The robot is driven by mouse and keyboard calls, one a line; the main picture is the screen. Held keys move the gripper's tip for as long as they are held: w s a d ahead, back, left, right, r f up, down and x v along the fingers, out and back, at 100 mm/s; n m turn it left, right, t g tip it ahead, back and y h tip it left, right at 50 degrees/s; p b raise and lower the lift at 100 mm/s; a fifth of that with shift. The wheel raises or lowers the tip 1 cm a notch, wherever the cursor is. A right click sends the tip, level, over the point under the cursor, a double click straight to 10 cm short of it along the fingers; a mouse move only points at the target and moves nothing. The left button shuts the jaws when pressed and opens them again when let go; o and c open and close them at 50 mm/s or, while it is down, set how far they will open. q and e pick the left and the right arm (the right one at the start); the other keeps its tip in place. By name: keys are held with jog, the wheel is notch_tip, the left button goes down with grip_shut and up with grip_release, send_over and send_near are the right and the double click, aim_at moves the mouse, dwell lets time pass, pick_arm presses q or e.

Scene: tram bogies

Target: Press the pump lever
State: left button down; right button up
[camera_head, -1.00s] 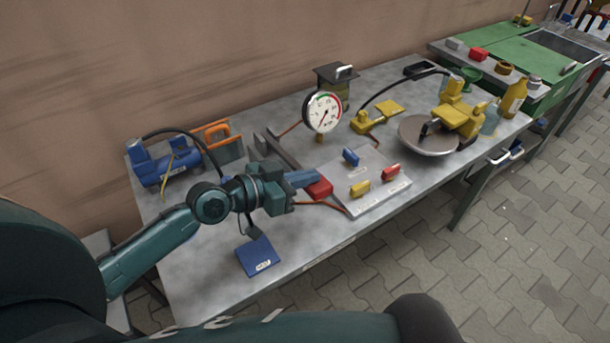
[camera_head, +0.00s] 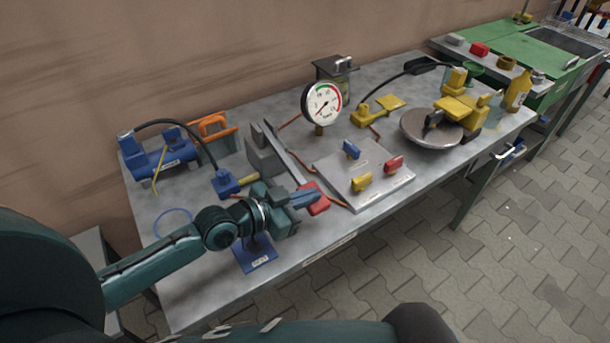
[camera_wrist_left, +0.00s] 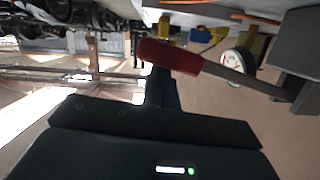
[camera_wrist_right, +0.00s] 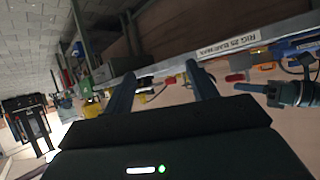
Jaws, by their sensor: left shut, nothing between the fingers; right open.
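The pump lever is a grey bar (camera_head: 285,152) with a red handle (camera_head: 313,197), hinged at a grey pump body (camera_head: 262,155) on the workbench. My left gripper (camera_head: 307,200) is shut and empty, with its fingertips at the red handle. In the left wrist view the handle (camera_wrist_left: 170,56) overlaps the tips of the shut fingers (camera_wrist_left: 160,70); I cannot tell whether they touch. A round pressure gauge (camera_head: 322,102) stands behind the lever, its needle towards the lower left. My right gripper (camera_wrist_right: 162,85) is open and empty in the right wrist view, away from the lever.
A grey plate (camera_head: 340,180) with blue, yellow and red knobs lies right of the handle. Blue hose equipment (camera_head: 160,155) stands at the left, a blue pad (camera_head: 255,256) at the front. A round metal disc (camera_head: 425,130) and yellow parts are to the right.

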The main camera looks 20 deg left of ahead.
pick_arm(q)
notch_tip(320, 180, up, 3)
jog(key=shift+s+d+r+p, duration=0.1)
jog(key=shift+d+p, duration=0.05)
jog(key=shift+p, duration=1.1)
jog(key=shift+s+d+r+p, duration=0.1)
jog(key=shift+d+r+p, duration=0.05)
jog(key=shift+r+p, duration=0.65)
jog(key=f+b+v, duration=0.1)
jog(key=v, duration=0.8)
jog(key=shift+s+a, duration=0.2)
jog(key=shift+s, duration=0.35)
pick_arm(e)
jog(key=shift+s+d+r+h, duration=0.4)
jog(key=shift+s+d+r, duration=0.05)
jog(key=shift+s+d, duration=0.2)
jog(key=shift+s, duration=0.1)
